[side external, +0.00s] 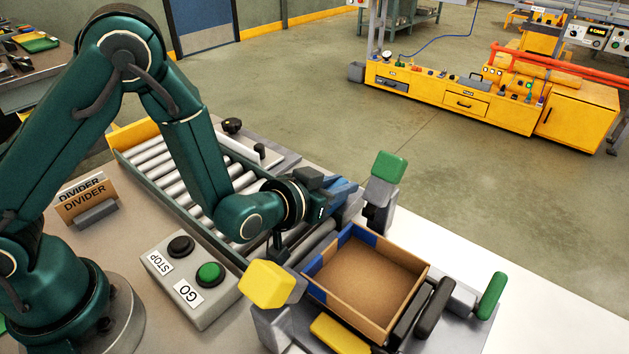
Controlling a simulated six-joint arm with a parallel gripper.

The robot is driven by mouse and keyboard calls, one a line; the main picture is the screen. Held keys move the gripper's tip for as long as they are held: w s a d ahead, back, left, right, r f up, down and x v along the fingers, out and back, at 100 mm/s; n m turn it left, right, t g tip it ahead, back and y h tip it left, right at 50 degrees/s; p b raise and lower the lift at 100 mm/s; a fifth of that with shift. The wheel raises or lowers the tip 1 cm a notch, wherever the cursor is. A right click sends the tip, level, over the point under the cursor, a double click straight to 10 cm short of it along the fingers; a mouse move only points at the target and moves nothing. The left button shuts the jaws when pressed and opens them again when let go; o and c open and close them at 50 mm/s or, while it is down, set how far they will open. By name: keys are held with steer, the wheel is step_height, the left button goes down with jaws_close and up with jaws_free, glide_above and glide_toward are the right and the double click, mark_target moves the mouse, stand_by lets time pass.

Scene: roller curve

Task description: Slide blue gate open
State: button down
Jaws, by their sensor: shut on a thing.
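My gripper (335,201) reaches in from the left over the end of the roller conveyor. It is shut on a blue part, which I take to be the blue gate (345,188). Only a small part of the gate shows. The wrist and fingers hide the rest, so the exact grip and how far open it stands cannot be told. An open cardboard box (428,268) with blue strips on its walls sits just in front and to the right of the gripper. The box looks empty.
The rollers (165,165) run behind my arm. A yellow-topped post (267,285) and a green-topped post (388,167) flank the box. A STOP/GO button box (190,278) and DIVIDER signs (86,202) stand at left. A black-handled clamp (433,308) and green handle (491,296) are at right.

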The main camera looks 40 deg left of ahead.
steer(key=shift+w, duration=2.25)
steer(key=c, duration=0.7)
jaws_free()
steer(key=shift+s, duration=0.1)
steer(key=shift+v, duration=2.55)
